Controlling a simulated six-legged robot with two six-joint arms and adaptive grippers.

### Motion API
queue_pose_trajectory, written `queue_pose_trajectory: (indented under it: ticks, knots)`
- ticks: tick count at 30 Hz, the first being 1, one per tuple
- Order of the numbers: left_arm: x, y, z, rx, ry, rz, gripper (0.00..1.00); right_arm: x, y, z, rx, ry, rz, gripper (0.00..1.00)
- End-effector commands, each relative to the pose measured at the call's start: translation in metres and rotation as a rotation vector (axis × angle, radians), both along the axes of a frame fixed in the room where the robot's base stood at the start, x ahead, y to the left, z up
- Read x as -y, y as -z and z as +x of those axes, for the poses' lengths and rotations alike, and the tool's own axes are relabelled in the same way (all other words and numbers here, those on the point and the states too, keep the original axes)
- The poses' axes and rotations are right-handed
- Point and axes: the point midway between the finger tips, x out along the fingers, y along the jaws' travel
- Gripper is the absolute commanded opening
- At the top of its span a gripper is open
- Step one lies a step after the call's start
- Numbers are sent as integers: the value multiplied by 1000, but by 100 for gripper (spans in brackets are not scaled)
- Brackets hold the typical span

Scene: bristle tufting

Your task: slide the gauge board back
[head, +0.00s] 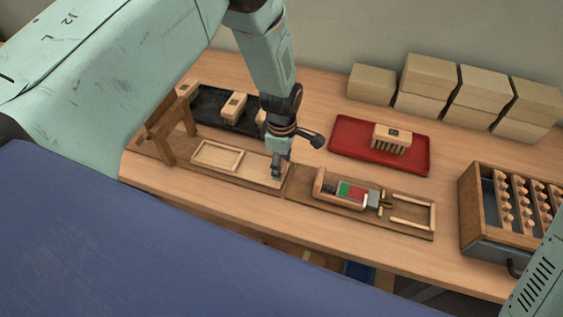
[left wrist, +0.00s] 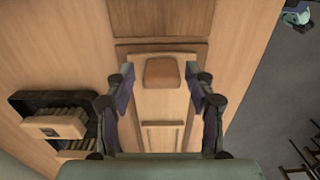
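A pale sliding board with a raised rectangular frame (head: 217,155), which looks like the gauge board, lies on the left long wooden base. In the left wrist view its frame (left wrist: 162,138) is at the bottom middle, with a brown block (left wrist: 163,72) like a handle at its end. My left gripper (head: 279,173) is low over that end. In the left wrist view its fingers (left wrist: 160,78) are spread on either side of the block, with gaps showing. In the head view the gripper hides the block. My right gripper is not in view.
A wooden upright frame (head: 172,127) stands at the base's left end. A black tray (head: 209,111) with wooden blocks lies behind. To the right are a fixture with a green and red strip (head: 353,192), a red tray (head: 347,142) holding a brush block, and a peg rack (head: 483,224).

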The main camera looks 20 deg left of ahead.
Motion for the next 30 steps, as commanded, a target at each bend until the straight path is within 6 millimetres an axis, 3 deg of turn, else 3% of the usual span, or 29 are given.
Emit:
queue_pose_trajectory:
  ticks: [9,13,24,30]
  knots:
    - [1,1,-2,-4,0,0,60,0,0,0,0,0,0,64]
    - [1,-8,-1,-3,0,0,60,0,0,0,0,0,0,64]
    - [1,-81,0,1,-1,0,60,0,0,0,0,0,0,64]
    - [1,-109,-1,-2,-1,0,60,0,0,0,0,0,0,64]
